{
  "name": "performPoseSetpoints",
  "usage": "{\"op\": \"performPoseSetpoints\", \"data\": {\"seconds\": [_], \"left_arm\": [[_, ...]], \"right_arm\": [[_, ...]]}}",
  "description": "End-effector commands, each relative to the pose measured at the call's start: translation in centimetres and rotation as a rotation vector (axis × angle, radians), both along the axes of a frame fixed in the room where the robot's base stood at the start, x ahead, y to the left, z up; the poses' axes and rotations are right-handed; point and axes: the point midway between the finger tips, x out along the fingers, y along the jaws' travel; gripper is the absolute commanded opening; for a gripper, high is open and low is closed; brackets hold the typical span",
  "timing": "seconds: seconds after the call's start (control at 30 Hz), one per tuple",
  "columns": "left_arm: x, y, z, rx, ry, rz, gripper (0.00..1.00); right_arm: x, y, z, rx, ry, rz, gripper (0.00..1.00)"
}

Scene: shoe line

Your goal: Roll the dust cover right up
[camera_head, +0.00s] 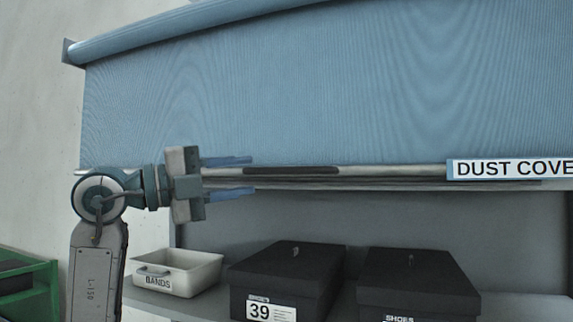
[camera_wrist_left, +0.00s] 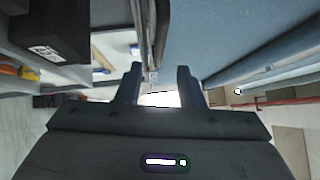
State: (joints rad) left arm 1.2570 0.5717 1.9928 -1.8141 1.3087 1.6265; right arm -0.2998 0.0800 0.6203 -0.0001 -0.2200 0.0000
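The blue dust cover (camera_head: 270,95) hangs partly down from its roller (camera_head: 190,28), over the upper part of the shelf opening. Its pale bottom bar (camera_head: 400,172) runs level along the lower edge, with a dark grip strip (camera_head: 290,170) and a "DUST COVER" label (camera_head: 515,168). My left gripper (camera_head: 250,174) is open near the bar's left part, one finger above the bar's line and one below. In the left wrist view the open fingers (camera_wrist_left: 160,85) show nothing clamped between them; the cover (camera_wrist_left: 215,35) is beyond them. My right gripper is out of view.
Below the bar, a white "BANDS" bin (camera_head: 178,275) and two black shoe boxes, one marked 39 (camera_head: 285,280) and another (camera_head: 415,285), stand on the shelf. A green crate (camera_head: 30,285) is at the lower left. A plain wall is at the left.

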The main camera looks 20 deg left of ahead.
Motion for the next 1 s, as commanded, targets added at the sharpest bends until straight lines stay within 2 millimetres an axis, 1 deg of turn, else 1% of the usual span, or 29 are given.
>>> {"op": "performPoseSetpoints", "data": {"seconds": [0.03, 0.2, 0.4, 0.5, 0.7, 0.97, 1.0], "left_arm": [[0.5, -0.7, 0.6, -0.003, 0.002, -0.005, 0.34], [2.5, -2.8, 1.1, -0.003, 0.003, -0.006, 0.34], [4.5, -5.0, 1.3, -0.003, 0.004, -0.004, 0.34], [5.3, -5.8, 1.4, -0.002, 0.002, -0.002, 0.34], [6.0, -6.5, 1.3, 0.0, 0.0, 0.0, 0.34], [6.0, -6.6, 1.2, 0.0, 0.0, 0.001, 0.34], [6.0, -6.6, 1.2, 0.0, 0.0, 0.001, 0.3]], "right_arm": [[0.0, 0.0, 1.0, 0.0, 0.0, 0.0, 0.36], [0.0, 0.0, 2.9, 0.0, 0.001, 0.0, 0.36], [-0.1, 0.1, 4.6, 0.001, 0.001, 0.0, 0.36], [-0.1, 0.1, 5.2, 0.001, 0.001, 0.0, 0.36], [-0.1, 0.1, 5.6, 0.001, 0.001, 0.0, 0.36], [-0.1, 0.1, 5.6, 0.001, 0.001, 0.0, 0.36], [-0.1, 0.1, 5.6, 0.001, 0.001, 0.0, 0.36]]}}
